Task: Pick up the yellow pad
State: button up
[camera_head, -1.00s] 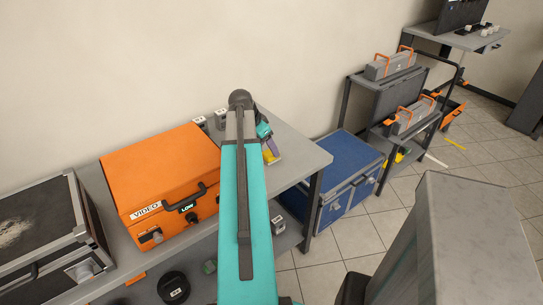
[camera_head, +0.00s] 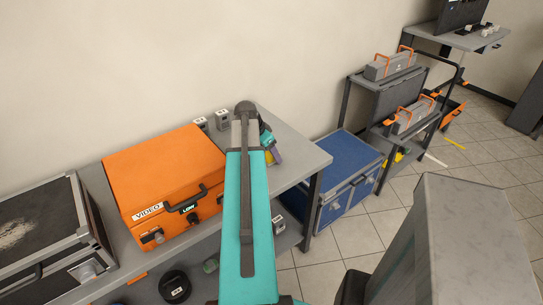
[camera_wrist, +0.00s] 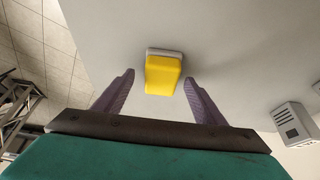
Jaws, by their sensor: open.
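The yellow pad (camera_wrist: 162,75) lies on the grey table top (camera_wrist: 215,50) in the wrist view, with a pale strip along its far edge. My gripper (camera_wrist: 158,82) is open, its two purple fingers apart. The fingertips point toward the pad, one on either side of it in the picture; I cannot tell the remaining height. In the head view my gripper (camera_head: 272,148) is over the right part of the table, and a bit of the yellow pad (camera_head: 269,158) shows beside it. My arm hides the rest.
An orange VIDEO case (camera_head: 160,170) stands on the table left of my arm. Small grey blocks (camera_head: 222,115) sit near the wall; a grey box (camera_wrist: 293,125) shows at right in the wrist view. A blue case (camera_head: 345,175) stands beyond the table's right end.

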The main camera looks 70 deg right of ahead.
jog(key=shift+s+d+f, duration=0.1)
jog(key=shift+d+f, duration=0.05)
jog(key=shift+f, duration=0.35)
jog(key=c, duration=1.2)
jog(key=shift+o, duration=0.2)
jog(key=shift+r, duration=0.1)
jog(key=shift+r+b, duration=0.6)
jog(key=shift+r, duration=1.05)
jog(key=s+a+b, duration=0.1)
jog(key=s+a, duration=0.3)
jog(key=s, duration=0.2)
jog(key=s+a+r+b, duration=0.1)
jog(key=s+a+b, duration=0.1)
jog(key=s+a, duration=0.2)
jog(key=s, duration=0.3)
jog(key=shift+s+a+r+b, duration=0.2)
jog(key=shift+s+r+b, duration=0.05)
jog(key=shift+r+b, duration=0.05)
